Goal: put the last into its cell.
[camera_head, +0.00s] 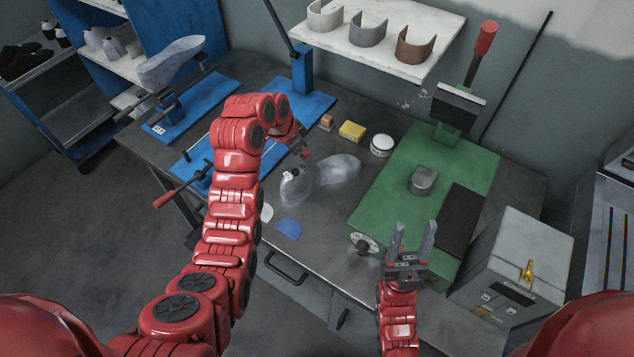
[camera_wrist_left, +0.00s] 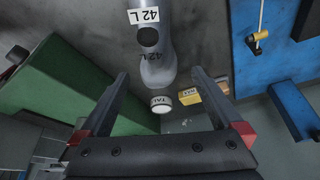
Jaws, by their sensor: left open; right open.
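The last, a pale grey foot-shaped form (camera_head: 322,178), lies on the dark workbench, left of the green press base. In the left wrist view the last (camera_wrist_left: 158,68) shows a dark round hole and a "42 L" mark, and lies beyond and between my open fingers. My left gripper (camera_wrist_left: 160,85) is open and empty; in the head view its arm bends over the bench near the last and the fingers are mostly hidden. My right gripper (camera_head: 411,238) is open and empty above the near edge of the green base. I cannot tell which place is the cell.
The green press (camera_head: 395,180) fills the bench's right, with a grey metal box (camera_head: 515,262) beside it. A white tin (camera_head: 382,145) and yellow box (camera_head: 352,131) stand behind the last. Blue stands (camera_head: 300,100) are at back left.

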